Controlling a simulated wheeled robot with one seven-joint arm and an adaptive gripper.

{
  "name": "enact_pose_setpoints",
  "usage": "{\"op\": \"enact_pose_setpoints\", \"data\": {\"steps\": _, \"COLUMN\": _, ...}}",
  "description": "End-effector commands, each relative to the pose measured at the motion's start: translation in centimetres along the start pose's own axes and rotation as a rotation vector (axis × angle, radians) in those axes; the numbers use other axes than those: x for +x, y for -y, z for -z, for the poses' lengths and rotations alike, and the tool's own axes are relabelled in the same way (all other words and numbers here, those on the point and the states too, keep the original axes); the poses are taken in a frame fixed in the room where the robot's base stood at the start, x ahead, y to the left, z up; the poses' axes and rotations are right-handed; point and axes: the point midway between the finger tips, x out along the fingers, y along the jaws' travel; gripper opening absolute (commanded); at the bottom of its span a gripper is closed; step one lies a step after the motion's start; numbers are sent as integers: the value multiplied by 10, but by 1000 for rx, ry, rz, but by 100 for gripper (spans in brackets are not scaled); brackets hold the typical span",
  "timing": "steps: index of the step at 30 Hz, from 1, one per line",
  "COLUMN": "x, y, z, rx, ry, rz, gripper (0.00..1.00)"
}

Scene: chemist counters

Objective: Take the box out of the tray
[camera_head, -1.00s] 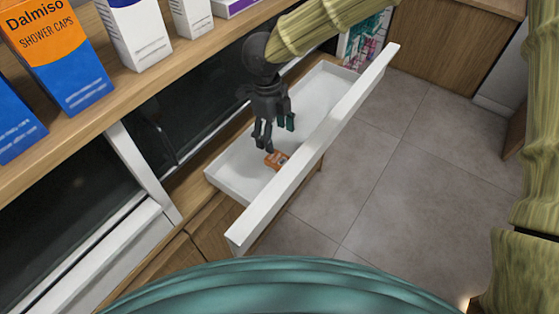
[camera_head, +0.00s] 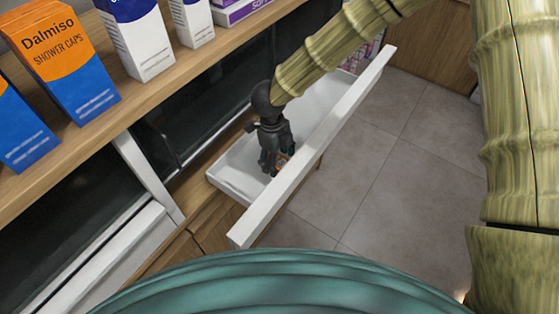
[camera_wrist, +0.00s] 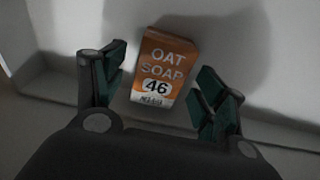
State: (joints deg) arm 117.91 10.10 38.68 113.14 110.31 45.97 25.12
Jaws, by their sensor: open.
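The box is a small orange and white carton marked "OAT SOAP 46". It lies on the floor of the white open tray (camera_head: 230,180). In the wrist view the box (camera_wrist: 163,68) sits between the two green-padded fingers of my gripper (camera_wrist: 162,95), with a gap on each side. In the head view my gripper (camera_head: 276,165) is down in the tray and hides most of the box; only a bit of orange (camera_head: 283,158) shows beside the fingers. My gripper is open and holds nothing.
The tray's tall white front panel (camera_head: 320,135) stands close to my gripper. A wooden shelf (camera_head: 130,110) at upper left carries a Dalmiso shower caps carton (camera_head: 65,60) and other cartons. Clear tiled floor (camera_head: 370,170) lies right of the tray.

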Motion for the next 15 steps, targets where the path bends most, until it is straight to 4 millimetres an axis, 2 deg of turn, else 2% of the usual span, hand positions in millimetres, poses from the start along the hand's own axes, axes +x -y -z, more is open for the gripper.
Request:
{"op": "enact_pose_setpoints", "data": {"steps": 5, "x": 12, "y": 0, "z": 0, "rx": -1, "ry": 0, "rz": 0, "gripper": 71}}
{"op": "enact_pose_setpoints", "data": {"steps": 12, "x": 14, "y": 0, "z": 0, "rx": 0, "ry": 0, "rz": 0, "gripper": 71}}
{"op": "enact_pose_setpoints", "data": {"steps": 15, "x": 14, "y": 0, "z": 0, "rx": 0, "ry": 0, "rz": 0, "gripper": 53}}
